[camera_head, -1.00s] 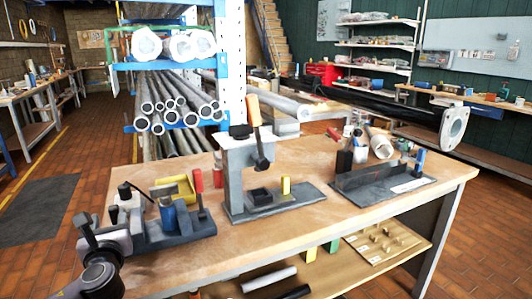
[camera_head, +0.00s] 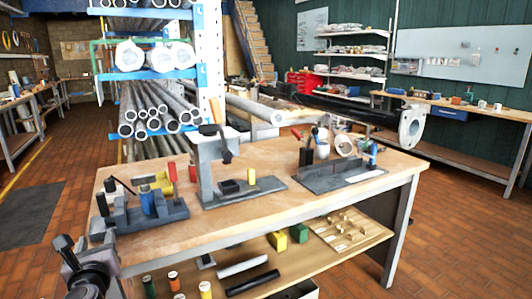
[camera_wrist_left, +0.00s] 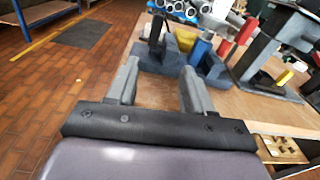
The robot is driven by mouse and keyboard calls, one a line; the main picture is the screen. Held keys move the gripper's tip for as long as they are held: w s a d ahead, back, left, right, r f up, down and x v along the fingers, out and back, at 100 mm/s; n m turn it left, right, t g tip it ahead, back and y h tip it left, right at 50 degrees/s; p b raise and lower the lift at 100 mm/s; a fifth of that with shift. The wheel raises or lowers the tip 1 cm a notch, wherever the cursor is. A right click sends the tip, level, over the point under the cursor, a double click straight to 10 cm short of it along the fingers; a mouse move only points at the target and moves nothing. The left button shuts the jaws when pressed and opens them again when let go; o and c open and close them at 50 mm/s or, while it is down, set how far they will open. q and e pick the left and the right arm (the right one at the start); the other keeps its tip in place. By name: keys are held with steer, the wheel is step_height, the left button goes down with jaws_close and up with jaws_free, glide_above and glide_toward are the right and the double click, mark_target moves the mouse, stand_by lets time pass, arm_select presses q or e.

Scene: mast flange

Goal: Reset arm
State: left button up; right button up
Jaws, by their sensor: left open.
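My left gripper (camera_head: 68,246) is at the lower left of the head view, in front of the workbench's left end. In the left wrist view its two fingers (camera_wrist_left: 160,88) stand apart with nothing between them. Beyond them on the bench is a dark grey fixture (camera_head: 150,213) holding blue, yellow and red items; it also shows in the left wrist view (camera_wrist_left: 180,58). The fingers do not appear to touch it. My right gripper is in neither view.
The wooden workbench (camera_head: 270,160) carries a grey press (camera_head: 207,165) in the middle and a dark angled tray (camera_head: 340,178) at right. A lower shelf (camera_head: 310,258) holds tubes, cans and small blocks. A black flanged mast (camera_head: 365,112) lies behind. Brick floor at left is clear.

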arm_select(q)
steer(key=s+d+f+n+g+h+p, duration=0.1)
steer(key=s+d+f+n+g+h, duration=0.1)
steer(key=s+d+f+n+h, duration=0.5)
steer(key=s+d+f+n+g, duration=0.1)
steer(key=s+d+f+n, duration=0.1)
steer(key=d+f, duration=0.65)
steer(key=s+d+f+n+h, duration=0.2)
steer(key=s+f+n, duration=0.2)
steer(key=s+n, duration=0.4)
steer(key=s+d+f+n+g+h+p, duration=0.1)
steer(key=s+d+f+n, duration=0.1)
steer(key=s+f+n, duration=0.3)
steer(key=s+n, duration=0.3)
steer(key=n, duration=0.1)
steer(key=shift+s+n+h, duration=0.3)
steer(key=shift+n+h, duration=0.1)
